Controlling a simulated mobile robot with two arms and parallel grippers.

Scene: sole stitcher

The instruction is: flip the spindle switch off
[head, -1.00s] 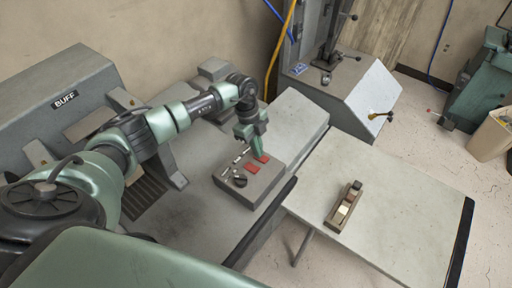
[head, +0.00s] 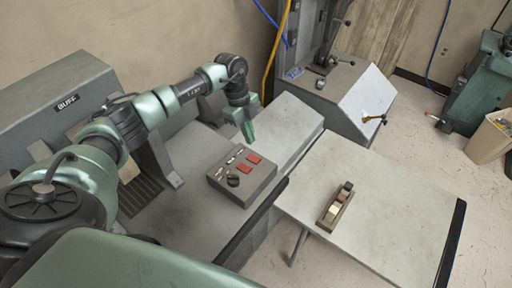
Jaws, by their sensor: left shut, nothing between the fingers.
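A grey control box (head: 262,184) sits on the machine's bench, right of the picture's middle-left. Its top carries two red rocker switches, one farther back (head: 254,159) and one nearer (head: 244,169), with a black knob (head: 233,181) and small pale labels beside them. Which switch is the spindle one cannot be read at this size. My left gripper (head: 249,137) is shut and empty, pointing down just above and behind the farther red switch, apart from it. My right gripper is not in view.
A grey machine marked BUFF (head: 68,101) stands at the left. A pale side table (head: 390,215) holds a small wooden block-like tool (head: 336,207). A grey machine with levers (head: 362,105) stands behind. A beige bin (head: 489,138) is at the far right.

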